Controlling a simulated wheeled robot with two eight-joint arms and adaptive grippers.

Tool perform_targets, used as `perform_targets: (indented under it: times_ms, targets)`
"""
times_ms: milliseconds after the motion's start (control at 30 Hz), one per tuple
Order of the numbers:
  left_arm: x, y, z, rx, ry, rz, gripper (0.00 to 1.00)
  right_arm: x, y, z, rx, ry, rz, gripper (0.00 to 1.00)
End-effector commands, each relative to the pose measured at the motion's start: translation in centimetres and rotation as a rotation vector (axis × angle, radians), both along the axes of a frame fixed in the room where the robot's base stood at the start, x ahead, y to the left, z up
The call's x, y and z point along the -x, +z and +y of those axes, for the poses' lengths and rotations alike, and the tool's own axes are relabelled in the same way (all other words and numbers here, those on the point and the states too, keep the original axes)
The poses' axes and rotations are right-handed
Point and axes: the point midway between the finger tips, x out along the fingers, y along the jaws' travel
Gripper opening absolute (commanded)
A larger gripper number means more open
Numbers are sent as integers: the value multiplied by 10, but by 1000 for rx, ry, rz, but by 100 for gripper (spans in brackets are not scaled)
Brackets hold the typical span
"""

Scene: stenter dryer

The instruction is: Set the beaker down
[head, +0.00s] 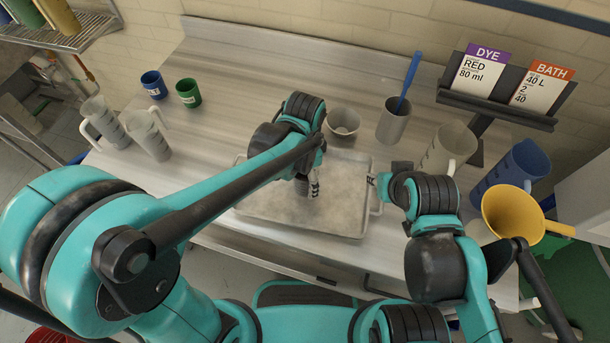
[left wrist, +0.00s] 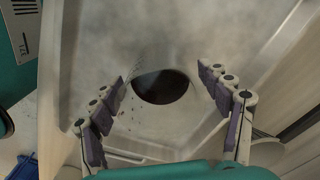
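My left gripper (head: 313,186) points down over the grey metal tray (head: 345,226) in the head view. In the left wrist view its fingers (left wrist: 160,80) are spread wide, with a dark round opening (left wrist: 161,87) between and beyond the tips. Small marks lie to the left of this opening. It may be the beaker's mouth, but its walls blend into the grey tray, so I cannot tell for sure or see whether the fingers touch it. My right gripper (head: 375,184) is at the tray's right edge, partly hidden by its own wrist. Its fingers are too small to read.
A grey bowl (head: 343,122) and a steel cup (head: 393,121) holding a blue stick (head: 409,80) stand behind the tray. White jugs (head: 150,135), a blue cup (head: 154,84) and a green cup (head: 189,93) stand left.

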Motion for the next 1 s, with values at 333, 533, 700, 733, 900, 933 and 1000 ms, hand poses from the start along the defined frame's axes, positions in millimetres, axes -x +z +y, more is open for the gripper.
perform_targets:
  times_ms: [333, 533, 700, 733, 900, 933, 1000]
  targets:
    - [0, 28, 0, 0, 0, 0, 77, 0, 13, 0, 0, 0, 0, 31]
    - [0, 75, 0, 0, 0, 0, 77, 0, 29, 0, 0, 0, 0, 31]
    - [0, 106, 0, 0, 0, 0, 77, 0, 38, 0, 0, 0, 0, 31]
    - [0, 109, 0, 0, 0, 0, 77, 0, 39, 0, 0, 0, 0, 31]
    - [-1, 122, 0, 0, 0, 0, 77, 0, 42, 0, 0, 0, 0, 31]
    - [-1, 123, 0, 0, 0, 0, 77, 0, 42, 0, 0, 0, 0, 31]
    - [-1, 124, 0, 0, 0, 0, 77, 0, 42, 0, 0, 0, 0, 31]
